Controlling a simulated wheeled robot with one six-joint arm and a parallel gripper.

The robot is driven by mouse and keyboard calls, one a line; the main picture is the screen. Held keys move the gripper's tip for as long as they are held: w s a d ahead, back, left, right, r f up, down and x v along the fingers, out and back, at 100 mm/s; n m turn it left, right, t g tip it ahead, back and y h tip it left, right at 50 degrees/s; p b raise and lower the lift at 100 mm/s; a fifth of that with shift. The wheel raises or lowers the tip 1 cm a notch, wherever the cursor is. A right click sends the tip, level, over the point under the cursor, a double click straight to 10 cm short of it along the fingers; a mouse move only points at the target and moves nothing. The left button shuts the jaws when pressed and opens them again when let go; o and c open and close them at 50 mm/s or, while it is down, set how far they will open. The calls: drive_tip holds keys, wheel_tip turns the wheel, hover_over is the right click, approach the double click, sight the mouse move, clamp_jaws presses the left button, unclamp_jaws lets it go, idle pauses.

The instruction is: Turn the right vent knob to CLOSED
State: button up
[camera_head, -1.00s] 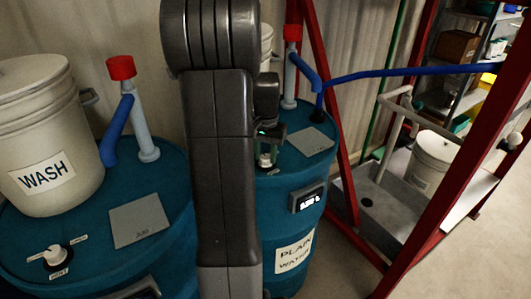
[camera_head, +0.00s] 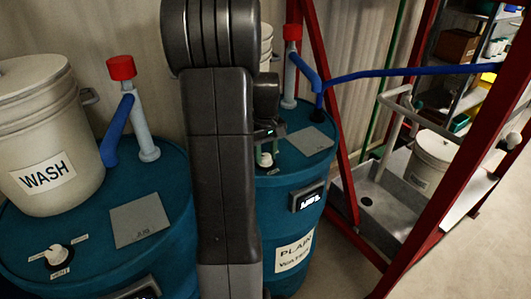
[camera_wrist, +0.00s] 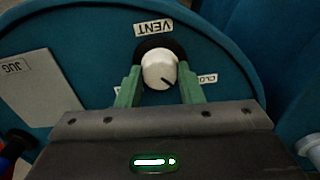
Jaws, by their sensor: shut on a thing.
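The right vent knob (camera_wrist: 159,69) is white and round, on the blue lid of the right tank (camera_head: 299,165). In the wrist view my gripper (camera_wrist: 160,88) has its green fingers on either side of the knob, shut on it. A dark pointer line on the knob points down and slightly right. The CLOSED label (camera_wrist: 208,78) is to the right, partly hidden by the right finger. The upside-down VENT label (camera_wrist: 154,29) is behind the knob. In the head view the knob shows small below my wrist (camera_head: 265,159).
The left tank (camera_head: 180,205) has its own vent knob (camera_head: 57,254), a WASH bucket (camera_head: 52,120) and a grey JUG plate (camera_head: 140,221). Red frame posts (camera_head: 455,155) are to the right.

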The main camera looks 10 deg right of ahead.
sight(266, 156)
drive_tip(key=shift+n, duration=0.5)
drive_tip(key=o, duration=1)
drive_tip(key=shift+c, duration=0.2)
wheel_tip(266, 156, up, 14)
drive_tip(key=shift+b, duration=0.4)
drive_tip(key=shift+f, duration=0.15)
wheel_tip(266, 156, down, 14)
drive_tip(key=shift+r+p, duration=0.1)
drive_tip(key=shift+p, duration=0.35)
